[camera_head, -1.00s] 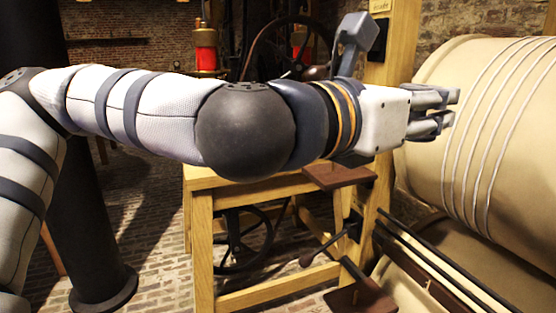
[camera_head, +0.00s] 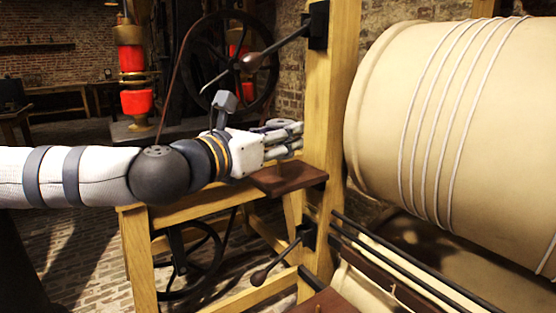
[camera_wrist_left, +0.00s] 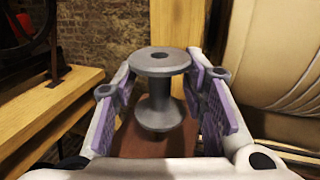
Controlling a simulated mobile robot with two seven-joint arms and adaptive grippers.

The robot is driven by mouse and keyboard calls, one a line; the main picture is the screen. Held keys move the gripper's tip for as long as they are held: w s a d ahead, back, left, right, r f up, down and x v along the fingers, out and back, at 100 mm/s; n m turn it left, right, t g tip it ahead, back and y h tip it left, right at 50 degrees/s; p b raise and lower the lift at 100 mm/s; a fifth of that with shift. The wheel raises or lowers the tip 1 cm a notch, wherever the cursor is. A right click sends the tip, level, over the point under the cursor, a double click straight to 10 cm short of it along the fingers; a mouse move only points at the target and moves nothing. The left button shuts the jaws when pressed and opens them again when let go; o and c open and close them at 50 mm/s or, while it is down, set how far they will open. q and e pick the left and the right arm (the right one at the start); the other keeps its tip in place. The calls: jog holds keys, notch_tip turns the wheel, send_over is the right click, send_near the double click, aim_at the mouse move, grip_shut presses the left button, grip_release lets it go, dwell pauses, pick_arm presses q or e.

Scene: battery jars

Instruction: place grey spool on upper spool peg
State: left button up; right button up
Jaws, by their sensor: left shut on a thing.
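My left gripper (camera_head: 285,138) is shut on the grey spool (camera_wrist_left: 160,85), which stands upright between the purple-padded fingers in the left wrist view. The spool has wide round flanges, a narrow waist and a dark hole in its top. In the head view the fingers mostly hide it, above a brown shelf (camera_head: 288,180). On the wooden post, an upper rod with a brown bulb and thin tip (camera_head: 250,62) sticks out from a black block, above the gripper. A similar lower rod (camera_head: 260,277) sits below. I cannot tell for certain which part is the upper spool peg.
A wooden post (camera_head: 328,150) stands just right of the gripper. A large cream drum (camera_head: 430,110) wound with white cord fills the right side. Dark rails (camera_head: 400,265) run below it. A spoked wheel (camera_head: 228,60) and red-and-brass columns (camera_head: 133,70) stand behind.

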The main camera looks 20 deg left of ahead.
aim_at(278, 176)
pick_arm(q)
jog(key=f, duration=0.2)
jog(key=w+f, duration=0.1)
jog(key=shift+a+f+b, duration=0.2)
jog(key=shift+a+b, duration=0.05)
jog(key=shift+b, duration=0.15)
jog(key=shift+s+f, duration=0.1)
jog(key=shift+f, duration=0.1)
pick_arm(e)
jog(key=shift+s+f, duration=0.35)
jog(key=shift+f, duration=0.15)
pick_arm(q)
jog(key=shift+f, duration=0.25)
jog(key=o, duration=1)
pick_arm(e)
jog(key=shift+s+f, duration=0.15)
